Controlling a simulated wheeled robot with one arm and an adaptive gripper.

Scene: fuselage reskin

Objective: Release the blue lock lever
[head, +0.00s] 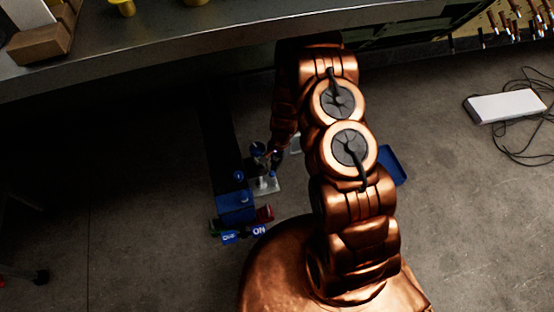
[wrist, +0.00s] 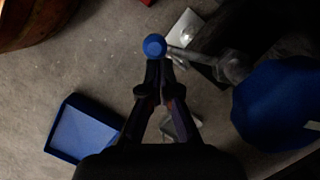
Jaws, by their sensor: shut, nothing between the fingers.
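The lock lever shows in the wrist view as a blue ball knob (wrist: 155,46) on a grey metal rod (wrist: 205,59) that runs right to a fitting. My gripper (wrist: 159,64) is shut and empty. Its fingertips are right at the knob and appear to be touching or very near it; I cannot tell which. My arm hides part of that area.
A large blue rounded part (wrist: 280,105) is close on the right in the wrist view. A blue tray (wrist: 80,130) lies on the floor. A blue ON sign (head: 258,230) and a red block (head: 265,213) are nearby. A workbench (head: 180,50) overhangs behind. Cables lie at far right.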

